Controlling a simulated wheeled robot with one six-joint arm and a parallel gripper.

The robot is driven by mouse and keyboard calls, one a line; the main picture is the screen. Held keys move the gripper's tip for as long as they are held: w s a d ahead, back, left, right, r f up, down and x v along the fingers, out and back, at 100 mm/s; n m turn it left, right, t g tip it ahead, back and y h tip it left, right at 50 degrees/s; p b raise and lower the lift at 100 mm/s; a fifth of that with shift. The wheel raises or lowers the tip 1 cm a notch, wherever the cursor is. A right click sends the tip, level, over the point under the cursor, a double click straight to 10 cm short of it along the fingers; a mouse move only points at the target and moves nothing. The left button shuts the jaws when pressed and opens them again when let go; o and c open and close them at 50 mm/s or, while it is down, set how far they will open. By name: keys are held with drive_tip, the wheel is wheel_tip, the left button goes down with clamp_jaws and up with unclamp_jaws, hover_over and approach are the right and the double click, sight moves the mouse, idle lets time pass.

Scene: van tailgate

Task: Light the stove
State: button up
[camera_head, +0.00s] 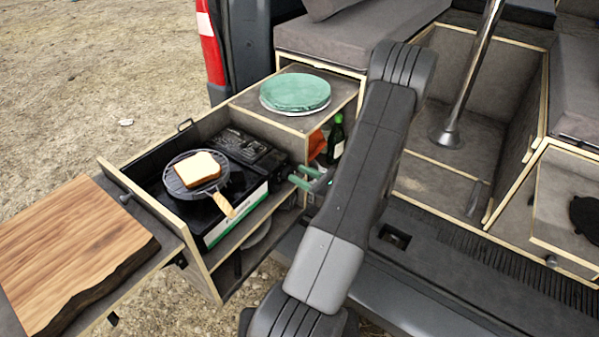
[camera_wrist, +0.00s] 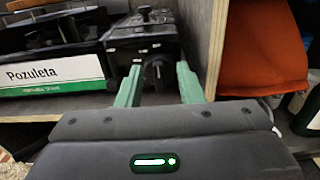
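A black portable stove (camera_head: 222,203) with a white and green front band sits in the pulled-out drawer. A round grill pan (camera_head: 187,192) with a slice of bread (camera_head: 198,169) is on it. In the wrist view the stove's label (camera_wrist: 45,75) reads "Pozuleta", and a dark control knob (camera_wrist: 155,72) shows on the right part of its front. My gripper (camera_head: 304,176) is open at the stove's right end. Its two green fingers, also in the wrist view (camera_wrist: 157,78), point at the knob, one on either side. Whether they touch it is unclear. No flame shows.
A wooden divider (camera_wrist: 215,50) stands close right of my fingers, with an orange item (camera_wrist: 262,55) and a green bottle (camera_head: 336,138) beyond it. A wooden board (camera_head: 75,250) lies at left. A green round item (camera_head: 295,91) sits on the cabinet top.

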drive_tip(key=shift+w+a, duration=0.2)
drive_tip(key=shift+a, duration=0.25)
clamp_jaws()
